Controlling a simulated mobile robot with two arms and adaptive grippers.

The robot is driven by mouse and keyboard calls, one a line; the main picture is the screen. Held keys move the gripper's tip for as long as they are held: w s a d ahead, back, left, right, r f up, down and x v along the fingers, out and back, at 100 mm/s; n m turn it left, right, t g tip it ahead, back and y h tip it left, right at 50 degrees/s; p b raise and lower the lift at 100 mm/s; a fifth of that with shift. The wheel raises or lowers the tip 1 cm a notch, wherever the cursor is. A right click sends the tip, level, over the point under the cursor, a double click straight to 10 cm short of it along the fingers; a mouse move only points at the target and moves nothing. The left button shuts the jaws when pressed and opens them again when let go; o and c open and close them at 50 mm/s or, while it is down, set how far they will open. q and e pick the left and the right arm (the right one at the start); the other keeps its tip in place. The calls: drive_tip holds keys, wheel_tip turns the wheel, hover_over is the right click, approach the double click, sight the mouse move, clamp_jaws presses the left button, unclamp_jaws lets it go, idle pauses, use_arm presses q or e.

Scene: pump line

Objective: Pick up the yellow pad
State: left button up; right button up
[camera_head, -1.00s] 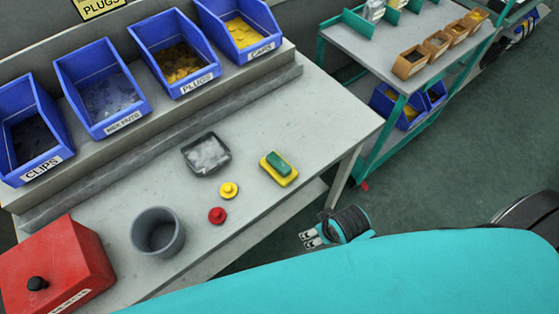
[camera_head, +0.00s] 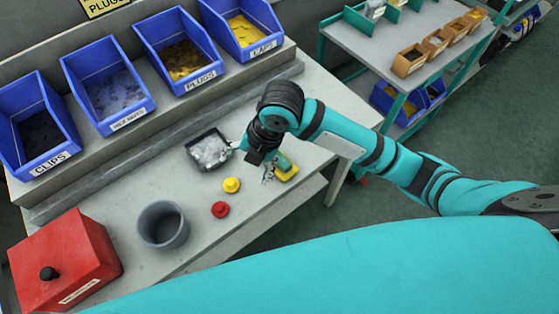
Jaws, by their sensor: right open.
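The yellow pad (camera_head: 289,174) lies on the grey workbench with a green block (camera_head: 281,161) on top of it. My right gripper (camera_head: 251,163) is open, reaching over the bench from the right. Its fingers point down at the left side of the pad, and one finger overlaps the pad's left edge in the picture. I cannot tell whether it touches. The gripper and wrist hide part of the pad and green block. My left gripper is not in view.
A black tray with clear contents (camera_head: 210,150) is just left of the gripper. A yellow knob (camera_head: 231,185), a red knob (camera_head: 220,209), a grey cup (camera_head: 163,226) and a red box (camera_head: 66,262) stand nearer. Blue bins (camera_head: 110,85) line the back. A shelf cart (camera_head: 350,41) stands at right.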

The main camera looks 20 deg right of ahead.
drive_tip(key=w+d+r+n+h, duration=0.2)
drive_tip(key=w+d+r+n, duration=0.15)
drive_tip(key=n, duration=0.35)
wheel_tip(320, 180, up, 3)
drive_tip(key=n+g+h, duration=0.2)
drive_tip(key=n, duration=0.3)
hover_over(280, 158)
drive_tip(key=f+p, duration=0.2)
drive_tip(key=f, duration=0.9)
drive_tip(key=shift+w, duration=0.2)
drive_tip(key=f, duration=0.1)
drive_tip(key=f+p, duration=0.1)
drive_tip(key=f, duration=0.1)
drive_tip(key=f+p, duration=0.1)
drive_tip(key=shift+s+f, duration=0.25)
drive_tip(key=shift+f, duration=0.6)
drive_tip(key=c, duration=1.3)
drive_tip(key=shift+r, duration=0.1)
